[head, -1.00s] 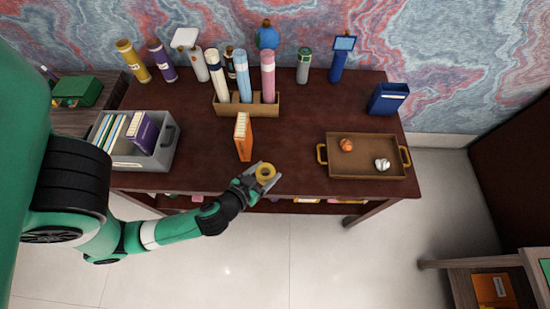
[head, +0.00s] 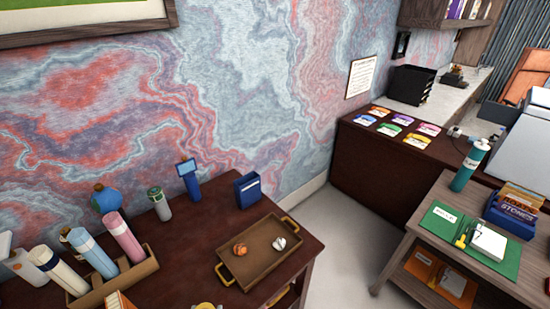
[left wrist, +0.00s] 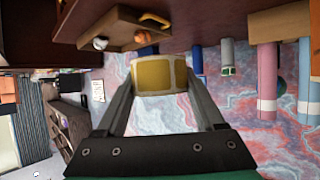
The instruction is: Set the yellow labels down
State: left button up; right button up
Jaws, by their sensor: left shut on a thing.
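The yellow labels (left wrist: 154,74) are a roll with a yellow face and a pale rim. My left gripper (left wrist: 160,88) is shut on the roll, with a finger on each side of it. In the head view only the top of the yellow roll (head: 206,305) shows at the bottom edge, in front of the desk (head: 185,262); most of the gripper is cut off there. Whether the roll touches the desk cannot be told. My right gripper is not in view.
A brown tray (head: 250,272) with gold handles holds an orange item (head: 240,249) and a white item (head: 279,243). A blue box (head: 247,188) and several bottles stand at the back. A side table (head: 415,255) stands right, beyond a floor gap.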

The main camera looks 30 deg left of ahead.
pick_arm(q)
jog(key=w+d+m+t+h, duration=0.2)
jog(key=w+d+m+h, duration=0.45)
jog(key=d, duration=0.25)
jog(key=s+r+p, duration=0.3)
jog(key=r+p, duration=0.9)
jog(key=p, duration=0.1)
jog(key=s+r+p, duration=0.2)
jog(key=r+p, duration=1)
jog(key=shift+s+d+p, duration=0.2)
jog(key=shift+s+p, duration=0.15)
jog(key=shift+s, duration=0.05)
jog(key=shift+f, duration=0.1)
